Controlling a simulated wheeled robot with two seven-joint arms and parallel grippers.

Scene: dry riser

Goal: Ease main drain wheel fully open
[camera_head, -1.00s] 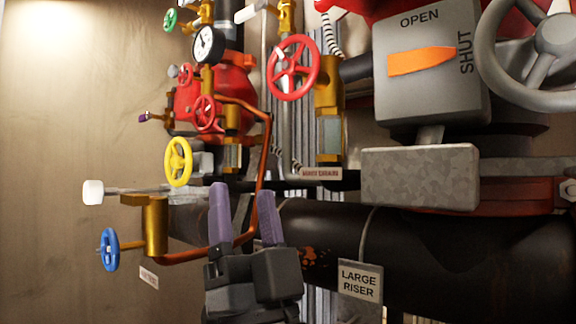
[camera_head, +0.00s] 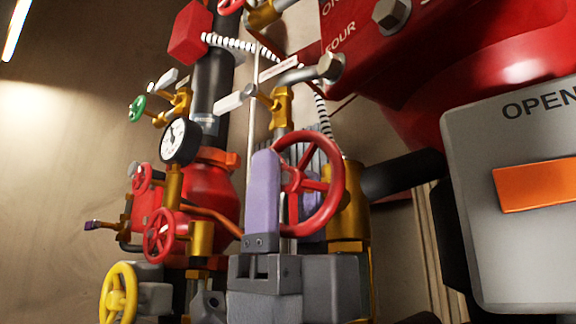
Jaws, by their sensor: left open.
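The large red handwheel (camera_head: 318,185) on a brass valve (camera_head: 347,212) is near the middle of the view. I take it for the main drain wheel, but no readable label confirms this. My left gripper (camera_head: 288,200) comes up from below at this wheel and is open. One purple finger stands upright in front of the wheel's left part and hides some of it. The other finger shows through the spokes, behind the rim. I cannot tell whether either finger touches the wheel. My right gripper is not in view.
A dial gauge (camera_head: 180,140), smaller red wheels (camera_head: 160,236), a yellow wheel (camera_head: 118,293) and a green wheel (camera_head: 137,109) crowd the left. A grey indicator box (camera_head: 470,200) and a large red body (camera_head: 480,70) fill the right. Bare wall lies far left.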

